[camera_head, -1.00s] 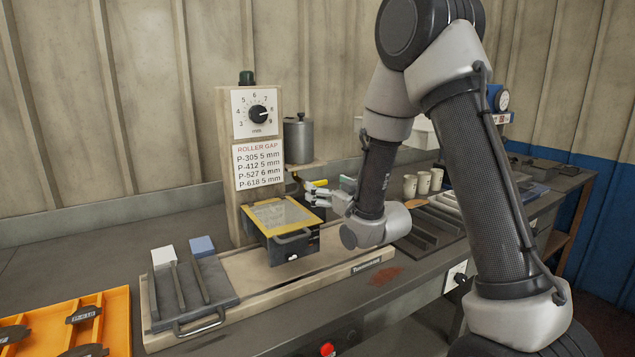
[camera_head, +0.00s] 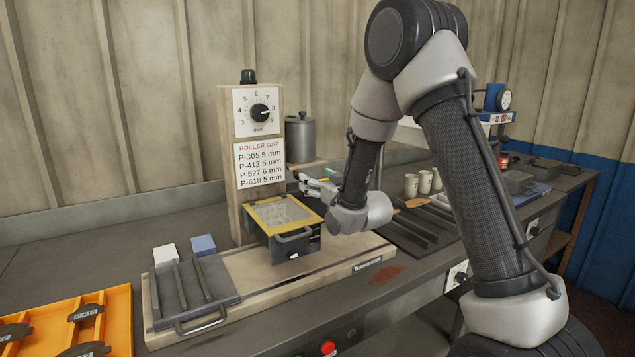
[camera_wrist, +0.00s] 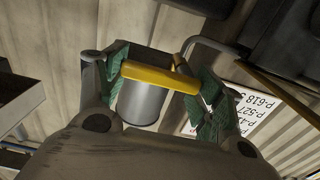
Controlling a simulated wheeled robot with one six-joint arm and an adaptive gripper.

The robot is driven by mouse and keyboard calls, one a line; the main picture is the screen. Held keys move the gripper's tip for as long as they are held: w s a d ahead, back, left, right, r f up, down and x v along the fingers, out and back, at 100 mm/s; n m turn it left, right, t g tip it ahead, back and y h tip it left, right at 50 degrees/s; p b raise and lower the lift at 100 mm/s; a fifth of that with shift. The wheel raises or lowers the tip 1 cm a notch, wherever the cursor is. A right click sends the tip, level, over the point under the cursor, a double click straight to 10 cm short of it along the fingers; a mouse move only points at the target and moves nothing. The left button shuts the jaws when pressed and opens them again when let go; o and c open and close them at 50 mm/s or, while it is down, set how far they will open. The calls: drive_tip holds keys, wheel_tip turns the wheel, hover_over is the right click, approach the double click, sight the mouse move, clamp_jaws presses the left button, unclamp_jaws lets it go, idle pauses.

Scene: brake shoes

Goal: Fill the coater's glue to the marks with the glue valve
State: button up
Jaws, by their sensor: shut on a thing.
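The coater (camera_head: 284,238) is a dark box with a yellow-framed top window and a front handle, on a wooden base. Pale glue (camera_head: 284,211) seems to show through the window; its level against the marks is too small to read. The grey glue tank (camera_head: 300,137) stands on a shelf behind and above the coater, and its side shows in the wrist view (camera_wrist: 143,104). The glue valve's yellow lever (camera_wrist: 160,77) lies across between my green fingertips. My gripper (camera_head: 318,184) is shut on this lever, beside the coater post. The valve outlet is hidden.
A gap dial (camera_head: 258,113) and a roller gap sign (camera_head: 260,164) are on the post. An orange tray (camera_head: 118,310) with brake shoes is at the left. Several cups (camera_head: 424,182) and metal racks are to the right, behind my arm.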

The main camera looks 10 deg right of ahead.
drive_tip(key=m, duration=0.2)
drive_tip(key=f+m, duration=0.1)
drive_tip(key=m, duration=0.2)
drive_tip(key=shift+f, duration=0.1)
drive_tip(key=o, duration=1)
drive_tip(key=shift+o, duration=0.2)
drive_tip(key=v, duration=0.7)
drive_tip(key=shift+s, duration=0.2)
drive_tip(key=shift+d, duration=0.1)
